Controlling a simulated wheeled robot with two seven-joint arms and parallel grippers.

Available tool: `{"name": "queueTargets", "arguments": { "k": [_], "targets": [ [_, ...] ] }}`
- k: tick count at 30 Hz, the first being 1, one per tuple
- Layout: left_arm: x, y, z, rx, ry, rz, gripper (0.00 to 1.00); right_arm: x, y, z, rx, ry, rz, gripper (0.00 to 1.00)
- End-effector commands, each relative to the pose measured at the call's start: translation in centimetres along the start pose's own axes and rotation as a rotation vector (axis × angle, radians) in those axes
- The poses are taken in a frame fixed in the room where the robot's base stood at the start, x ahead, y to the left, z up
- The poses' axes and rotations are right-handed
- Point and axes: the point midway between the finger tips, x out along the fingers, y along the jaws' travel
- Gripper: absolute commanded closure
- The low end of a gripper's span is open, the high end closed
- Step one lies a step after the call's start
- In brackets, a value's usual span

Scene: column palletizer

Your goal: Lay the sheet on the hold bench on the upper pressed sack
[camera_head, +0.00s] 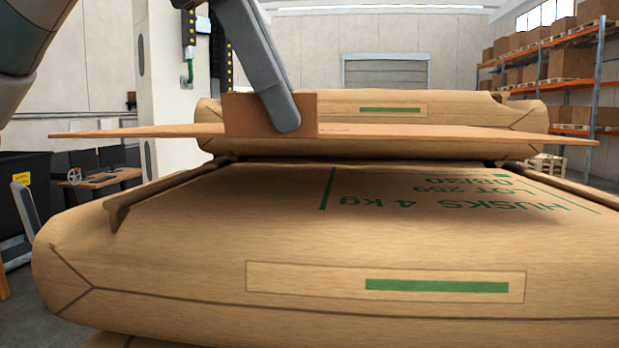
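The sheet (450,132) is a thin brown board, seen nearly edge-on and about level, with an upright flap (240,115). My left gripper (285,118) comes down from above with one grey finger against the flap; the flap appears clamped, and the other finger is hidden. The sheet hangs above a large brown sack (200,230) with green print reading "HUSKS 4 kg", apparently without touching it. A second brown sack (465,105) shows behind the sheet, partly hidden by it. My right gripper is not in view. The hold bench cannot be made out.
A brown edge strip (150,200) runs along the near sack's left side. A pale post (165,90) stands behind on the left. A desk (110,178) and a black bin (35,190) are at far left. Orange racks (598,75) with boxes stand at back right.

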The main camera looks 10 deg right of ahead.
Motion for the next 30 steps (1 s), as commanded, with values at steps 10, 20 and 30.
{"name": "queueTargets", "arguments": {
  "k": [10,20,30],
  "targets": [
    [3.4,-0.9,-1.5,0.0,0.0,0.001,1.0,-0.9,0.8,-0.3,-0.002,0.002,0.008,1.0],
    [3.7,-1.0,-1.5,0.0,-0.001,0.002,1.0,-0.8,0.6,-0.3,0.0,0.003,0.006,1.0],
    [5.9,-1.6,-2.5,0.001,-0.001,-0.001,1.0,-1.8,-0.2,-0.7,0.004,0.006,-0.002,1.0]
  ]
}}
